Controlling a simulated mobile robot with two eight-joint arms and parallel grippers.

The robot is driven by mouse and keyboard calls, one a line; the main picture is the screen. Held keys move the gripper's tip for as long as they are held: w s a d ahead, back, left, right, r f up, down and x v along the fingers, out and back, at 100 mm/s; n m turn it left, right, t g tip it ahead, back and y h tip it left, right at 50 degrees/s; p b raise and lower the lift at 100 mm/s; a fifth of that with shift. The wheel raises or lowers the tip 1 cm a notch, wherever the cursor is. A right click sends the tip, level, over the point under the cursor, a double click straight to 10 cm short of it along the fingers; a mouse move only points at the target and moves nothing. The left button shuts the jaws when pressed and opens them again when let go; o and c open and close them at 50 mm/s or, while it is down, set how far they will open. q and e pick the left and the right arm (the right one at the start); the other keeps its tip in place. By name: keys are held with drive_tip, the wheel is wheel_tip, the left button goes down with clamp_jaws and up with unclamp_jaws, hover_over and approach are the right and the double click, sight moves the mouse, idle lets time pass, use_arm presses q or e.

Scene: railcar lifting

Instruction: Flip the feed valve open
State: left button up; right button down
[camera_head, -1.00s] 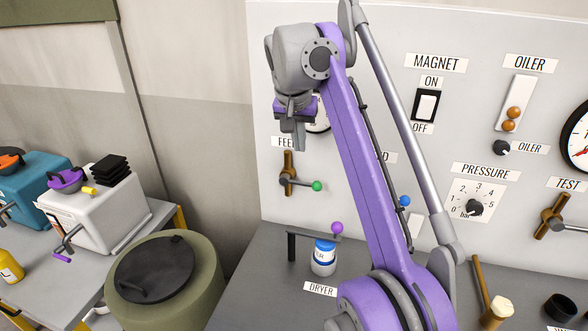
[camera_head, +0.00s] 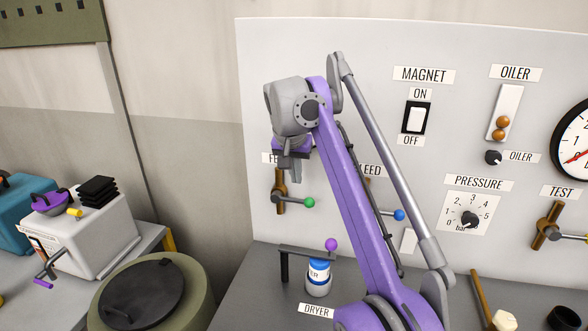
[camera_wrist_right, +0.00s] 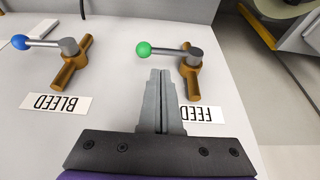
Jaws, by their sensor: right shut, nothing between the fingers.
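The feed valve (camera_head: 279,196) is on the white panel, a brown vertical pipe piece with a grey lever ending in a green ball (camera_head: 309,202). The lever points sideways to the right, across the pipe. In the right wrist view the valve (camera_wrist_right: 190,68) and its green ball (camera_wrist_right: 143,49) lie just beyond the fingertips. My right gripper (camera_head: 292,176) is shut and empty, just above the lever in the head view; the wrist view shows its fingers (camera_wrist_right: 161,75) together, apart from the lever. The FEED label (camera_wrist_right: 203,114) is partly covered by the fingers. My left gripper is not in view.
The bleed valve with its blue ball (camera_head: 398,215) is to the right, partly behind my right arm. Below is a dryer bottle (camera_head: 318,280) with a purple-ball lever (camera_head: 331,244). The test valve (camera_head: 546,226) and pressure dial (camera_head: 468,218) are further right.

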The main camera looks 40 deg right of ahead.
sight(292, 200)
drive_tip(key=b+x, duration=0.1)
drive_tip(key=x, duration=0.5)
drive_tip(key=shift+a+f, duration=0.15)
drive_tip(key=shift+f, duration=0.15)
drive_tip(key=shift+f, duration=0.1)
